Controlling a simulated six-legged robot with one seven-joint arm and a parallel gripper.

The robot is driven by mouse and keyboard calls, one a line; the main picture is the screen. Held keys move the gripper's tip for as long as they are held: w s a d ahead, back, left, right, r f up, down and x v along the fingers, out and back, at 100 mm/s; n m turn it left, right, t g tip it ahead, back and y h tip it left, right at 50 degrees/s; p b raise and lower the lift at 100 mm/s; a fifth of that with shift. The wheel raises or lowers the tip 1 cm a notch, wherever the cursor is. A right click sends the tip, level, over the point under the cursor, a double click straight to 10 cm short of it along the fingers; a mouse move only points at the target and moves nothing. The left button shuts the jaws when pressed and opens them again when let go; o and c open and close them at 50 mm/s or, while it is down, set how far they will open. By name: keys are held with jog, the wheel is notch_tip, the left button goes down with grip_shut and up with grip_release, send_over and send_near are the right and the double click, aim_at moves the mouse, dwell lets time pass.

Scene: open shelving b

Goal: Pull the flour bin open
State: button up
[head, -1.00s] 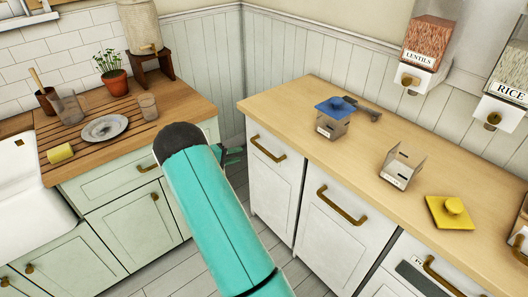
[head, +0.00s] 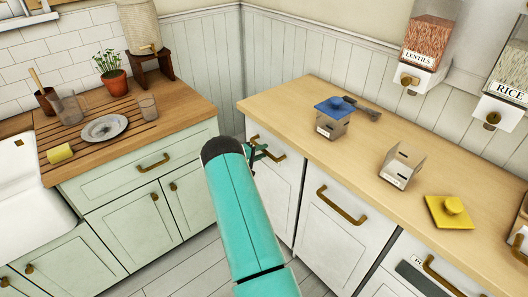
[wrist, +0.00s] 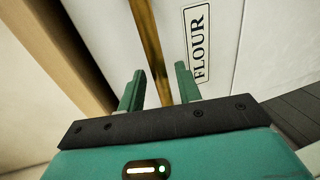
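The flour bin (head: 277,190) is the white front at the left end of the right-hand counter, with a brass bar handle (head: 273,153) near its top. In the wrist view its front (wrist: 223,62) carries a label reading FLOUR (wrist: 199,42). My gripper (head: 258,151) is at the handle. In the wrist view my gripper (wrist: 155,85) is open, with the brass handle (wrist: 148,40) running between its two green fingers. I see gaps between the fingers and the bar. The bin looks shut, flush with the front beside it. My teal arm hides part of its left side.
The wooden counter (head: 300,92) above holds a box with a blue lid (head: 333,118), an open box (head: 401,165) and a yellow lid (head: 450,211). Another white front (head: 343,213) stands to the right. Pale green cabinets (head: 128,219) are at the left, with floor between.

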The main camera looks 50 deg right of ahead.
jog(key=shift+x, duration=0.8)
grip_shut()
jog(key=w+a+f+h, duration=0.1)
jog(key=w+a+f, duration=0.1)
jog(key=a, duration=0.8)
jog(key=w+a+f+h, duration=0.2)
jog(key=a+f, duration=0.3)
jog(key=a, duration=0.4)
jog(key=w+a+f+g+h, duration=0.1)
jog(key=a+f, duration=0.3)
jog(key=a, duration=0.6)
jog(key=shift+w+a, duration=0.3)
jog(key=shift+w, duration=0.55)
grip_release()
jog(key=v, duration=1.3)
jog(key=shift+a+f, duration=0.3)
jog(key=shift+a, duration=0.05)
